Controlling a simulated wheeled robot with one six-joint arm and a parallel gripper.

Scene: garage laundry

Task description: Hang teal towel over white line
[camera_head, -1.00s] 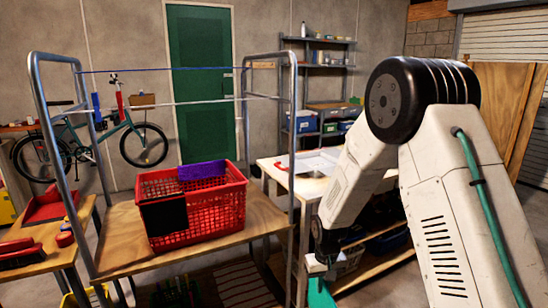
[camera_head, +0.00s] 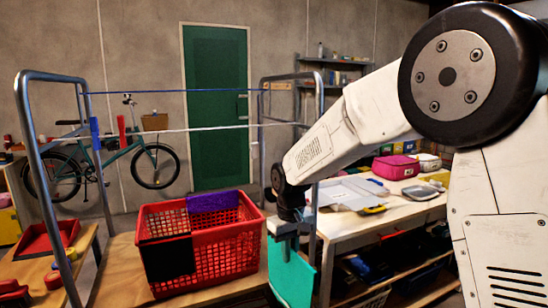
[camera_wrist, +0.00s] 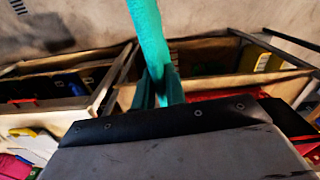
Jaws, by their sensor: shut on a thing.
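My gripper (camera_head: 284,228) is shut on the teal towel (camera_head: 291,279), which hangs down below the jaws just right of the red basket. In the wrist view the teal towel (camera_wrist: 147,40) runs as a narrow strip up from the jaws. The white line (camera_head: 205,128) is strung level between the two metal end frames, behind the basket and higher than my gripper. A blue line (camera_head: 170,91) runs above and roughly parallel to it. Nothing hangs over the middle of the white line. The towel is apart from both lines.
A red basket (camera_head: 228,252) with a purple cloth (camera_head: 212,201) and a black cloth (camera_head: 167,258) on its rim stands on the wooden deck. The right metal frame (camera_head: 264,140) is close to my arm. A white-topped table (camera_head: 350,220) with several items stands at right.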

